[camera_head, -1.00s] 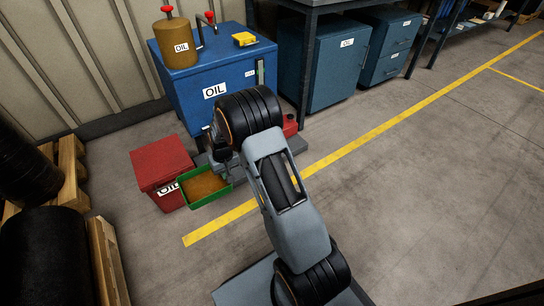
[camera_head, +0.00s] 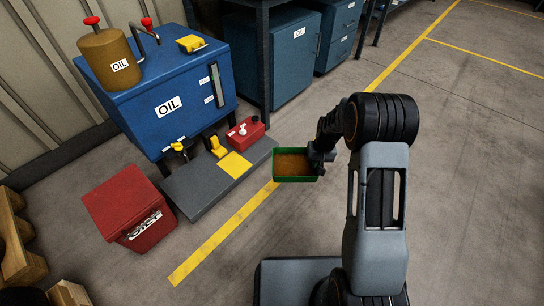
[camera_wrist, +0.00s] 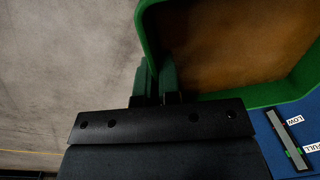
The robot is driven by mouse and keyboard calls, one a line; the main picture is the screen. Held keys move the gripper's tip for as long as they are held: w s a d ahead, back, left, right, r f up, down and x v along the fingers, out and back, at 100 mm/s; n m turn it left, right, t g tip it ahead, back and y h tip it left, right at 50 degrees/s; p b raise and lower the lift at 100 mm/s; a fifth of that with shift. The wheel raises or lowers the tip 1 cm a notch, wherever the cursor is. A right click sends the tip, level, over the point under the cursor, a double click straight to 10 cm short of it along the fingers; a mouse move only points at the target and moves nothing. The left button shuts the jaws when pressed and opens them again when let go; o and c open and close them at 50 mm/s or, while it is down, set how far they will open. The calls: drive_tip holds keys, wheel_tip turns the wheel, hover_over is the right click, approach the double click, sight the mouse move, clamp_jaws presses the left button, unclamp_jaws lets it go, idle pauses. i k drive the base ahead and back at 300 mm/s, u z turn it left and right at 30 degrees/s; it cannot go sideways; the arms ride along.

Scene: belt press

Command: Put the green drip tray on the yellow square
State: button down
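The green drip tray (camera_head: 294,178), with brown oil-coloured contents, is in the head view right of the grey platform, over the floor line. My gripper (camera_head: 318,156) is at the tray's right end. In the wrist view the fingers (camera_wrist: 158,82) are closed on the tray's green wall (camera_wrist: 148,30), and the tray (camera_wrist: 262,97) fills the upper right. The yellow square (camera_head: 235,164) lies bare on the grey platform (camera_head: 200,188), left of the tray. The tray seems held above the floor; its exact height is hard to tell.
The blue oil cabinet (camera_head: 170,97) stands behind the platform. Open floor (camera_head: 465,170) is on the right.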

sight(236, 164)
drive_tip(key=z, duration=0.3)
drive_tip(key=i, duration=1.15)
drive_tip(key=u, duration=2.9)
